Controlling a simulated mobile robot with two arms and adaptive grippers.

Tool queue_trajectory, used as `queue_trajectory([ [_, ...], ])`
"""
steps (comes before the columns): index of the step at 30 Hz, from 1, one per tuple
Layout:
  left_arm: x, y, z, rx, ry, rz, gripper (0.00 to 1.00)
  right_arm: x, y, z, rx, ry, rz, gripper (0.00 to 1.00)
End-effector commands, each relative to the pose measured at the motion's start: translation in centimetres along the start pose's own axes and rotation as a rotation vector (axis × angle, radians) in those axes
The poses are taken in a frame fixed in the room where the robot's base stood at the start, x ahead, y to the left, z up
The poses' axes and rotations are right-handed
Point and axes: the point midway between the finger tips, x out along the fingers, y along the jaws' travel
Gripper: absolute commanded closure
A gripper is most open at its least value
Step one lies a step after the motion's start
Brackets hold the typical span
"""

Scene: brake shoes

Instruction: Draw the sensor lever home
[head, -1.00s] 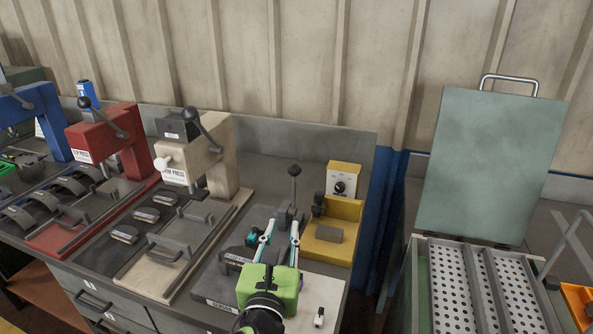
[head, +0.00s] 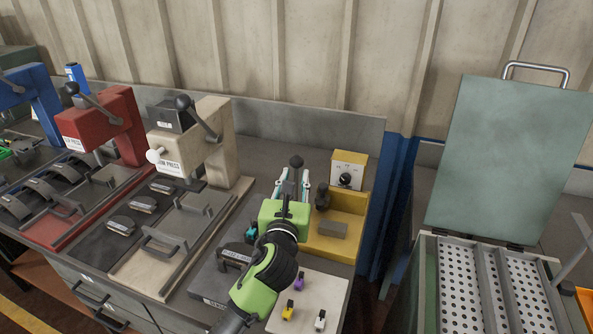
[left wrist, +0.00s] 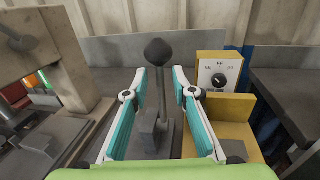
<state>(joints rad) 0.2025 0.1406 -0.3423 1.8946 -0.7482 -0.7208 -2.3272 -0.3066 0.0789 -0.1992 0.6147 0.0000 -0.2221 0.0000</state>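The sensor lever (head: 296,161) has a dark ball knob on a grey shaft and stands roughly upright at the back of the sensor station. It also shows in the left wrist view (left wrist: 158,52), rising from a grey block (left wrist: 150,135). My left gripper (head: 294,178) is open, with its white and teal fingers on either side of the lever shaft, just below the knob. In the left wrist view a gap shows between each finger and the shaft. The gripper's green body hides the lever's base in the head view. My right gripper is not in view.
A yellow fixture (head: 338,228) with a dial box (head: 348,170) stands close to the right of the lever. The cream press (head: 205,150) is to the left. Small purple (head: 299,281), yellow (head: 288,311) and white (head: 320,320) pieces lie on the pale front plate.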

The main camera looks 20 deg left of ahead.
Motion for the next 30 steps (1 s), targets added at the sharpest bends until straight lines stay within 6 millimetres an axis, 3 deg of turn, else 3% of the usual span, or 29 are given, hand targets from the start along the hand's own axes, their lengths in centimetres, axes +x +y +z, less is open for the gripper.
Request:
queue_trajectory([
  [6,2.5,0.0,0.1,-0.001,-0.001,-0.001,0.76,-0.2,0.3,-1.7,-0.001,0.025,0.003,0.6],
  [17,3.0,0.0,0.0,-0.001,0.0,-0.001,0.76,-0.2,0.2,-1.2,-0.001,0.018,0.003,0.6],
  [20,3.0,0.0,0.0,-0.001,0.0,-0.001,0.99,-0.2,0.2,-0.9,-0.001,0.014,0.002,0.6],
  [30,2.9,0.0,-0.2,-0.002,-0.01,-0.001,1.0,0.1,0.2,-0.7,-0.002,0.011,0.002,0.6],
])
